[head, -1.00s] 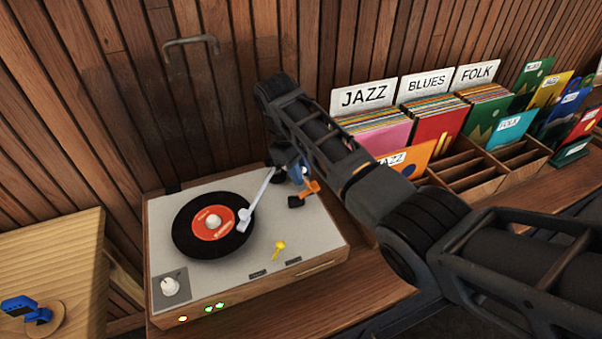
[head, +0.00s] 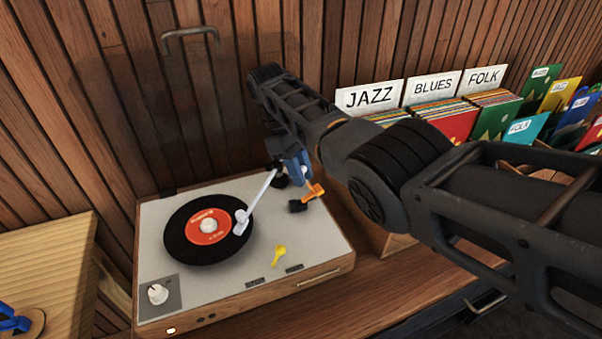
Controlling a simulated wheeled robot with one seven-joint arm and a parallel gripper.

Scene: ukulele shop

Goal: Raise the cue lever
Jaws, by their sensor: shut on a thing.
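The turntable (head: 190,290) stands on the wooden counter. Its black record (head: 181,240) has an orange-red label, and the white tonearm (head: 261,197) reaches over the record's right side. An orange lever (head: 316,191) with a black block beside it is at the plinth's back right and looks like the cue lever. A small yellow lever (head: 279,256) sits nearer the front. My gripper (head: 305,181), with blue parts, points down at the orange lever and appears shut on it. The fingertips are small and partly hidden, so the exact contact and the lever's angle are unclear.
Record bins with JAZZ (head: 369,97), BLUES (head: 433,88) and FOLK (head: 486,78) signs stand behind my arm. A wooden wall rises close behind the turntable. A light wood table (head: 50,260) is at the left. The plinth's front is clear.

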